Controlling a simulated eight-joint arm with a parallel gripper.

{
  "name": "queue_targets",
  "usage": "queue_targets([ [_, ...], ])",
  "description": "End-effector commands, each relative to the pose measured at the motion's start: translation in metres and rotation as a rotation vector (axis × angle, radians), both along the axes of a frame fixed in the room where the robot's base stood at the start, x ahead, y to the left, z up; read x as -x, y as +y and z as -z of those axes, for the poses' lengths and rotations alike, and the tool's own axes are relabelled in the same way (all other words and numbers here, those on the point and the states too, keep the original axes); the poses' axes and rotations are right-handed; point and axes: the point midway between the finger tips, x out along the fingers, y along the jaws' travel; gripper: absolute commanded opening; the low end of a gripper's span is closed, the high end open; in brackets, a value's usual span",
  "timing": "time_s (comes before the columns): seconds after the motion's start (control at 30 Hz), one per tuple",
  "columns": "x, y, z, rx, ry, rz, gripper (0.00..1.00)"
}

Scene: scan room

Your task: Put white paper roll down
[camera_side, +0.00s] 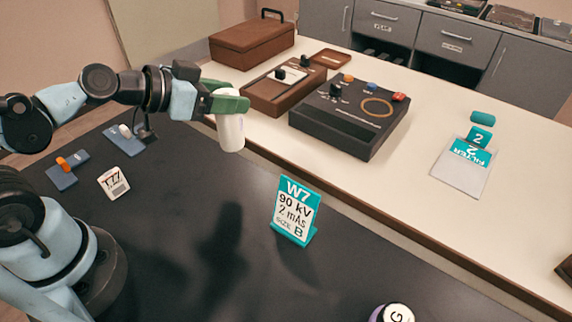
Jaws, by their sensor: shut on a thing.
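The white paper roll (230,134) is upright in the camera_side view, left of the picture's middle. My gripper (228,100) has green fingers and is shut on the upper part of the roll. The roll appears to be held in the air near the dark table's (190,270) far edge. A dark shadow of arm and roll lies on the table. The roll's exact height above the table is hard to tell.
A teal W7 sign (296,211) stands on the dark table. A T77 card (113,183) and blue switch plates (125,140) lie at left. Behind, the cream counter (400,210) carries a black control box (350,118), a brown box (252,41) and a FILTER 2 card (464,168).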

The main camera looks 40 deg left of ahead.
Motion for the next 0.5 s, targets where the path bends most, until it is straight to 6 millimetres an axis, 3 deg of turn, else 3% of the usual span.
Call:
queue_targets([
  [0.27, 0.038, -0.054, 0.025, 0.004, -0.003, 0.395, 0.00],
  [0.5, 0.087, -0.105, 0.024, 0.003, -0.008, 0.857, 0.00],
])
